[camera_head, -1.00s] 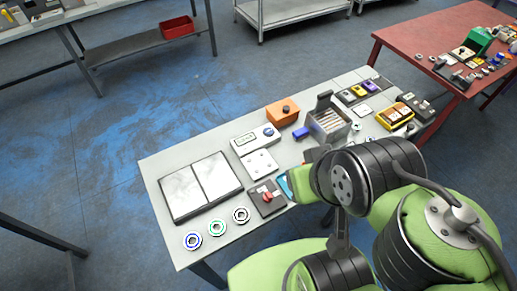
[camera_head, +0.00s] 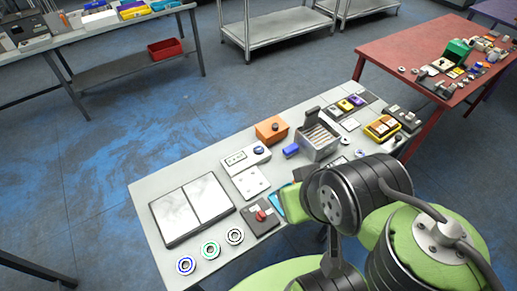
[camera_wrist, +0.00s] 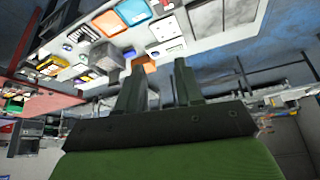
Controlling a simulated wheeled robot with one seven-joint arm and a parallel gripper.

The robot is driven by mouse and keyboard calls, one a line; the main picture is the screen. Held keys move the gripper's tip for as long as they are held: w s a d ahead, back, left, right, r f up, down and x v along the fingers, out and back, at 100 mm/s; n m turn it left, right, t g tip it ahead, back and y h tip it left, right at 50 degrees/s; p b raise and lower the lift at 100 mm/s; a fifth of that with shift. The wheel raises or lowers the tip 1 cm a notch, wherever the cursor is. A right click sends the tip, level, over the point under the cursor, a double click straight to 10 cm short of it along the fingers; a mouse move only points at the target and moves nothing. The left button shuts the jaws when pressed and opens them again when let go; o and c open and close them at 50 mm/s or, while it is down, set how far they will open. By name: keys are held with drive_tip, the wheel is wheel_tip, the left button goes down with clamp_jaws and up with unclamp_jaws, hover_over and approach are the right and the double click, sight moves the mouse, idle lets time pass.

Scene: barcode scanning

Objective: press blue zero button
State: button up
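A white device (camera_head: 245,158) with a small display lies on the grey table, and a round blue button (camera_head: 258,149) sits at its right end. In the wrist view the device (camera_wrist: 172,46) is near the top centre, seen at a slant. My gripper (camera_wrist: 159,72) is open and empty in the wrist view, with its two dark fingers apart. The fingers point toward the table items but are apart from the device. In the head view my arm hides the gripper.
An orange box (camera_head: 272,130) stands just behind the device. A grey bin (camera_head: 318,138) and a blue block (camera_head: 291,150) are to its right. A white plate (camera_head: 251,182) and a red-button box (camera_head: 260,216) lie in front. A black-framed pad (camera_head: 192,211) is left.

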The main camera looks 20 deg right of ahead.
clamp_jaws()
idle(1.5)
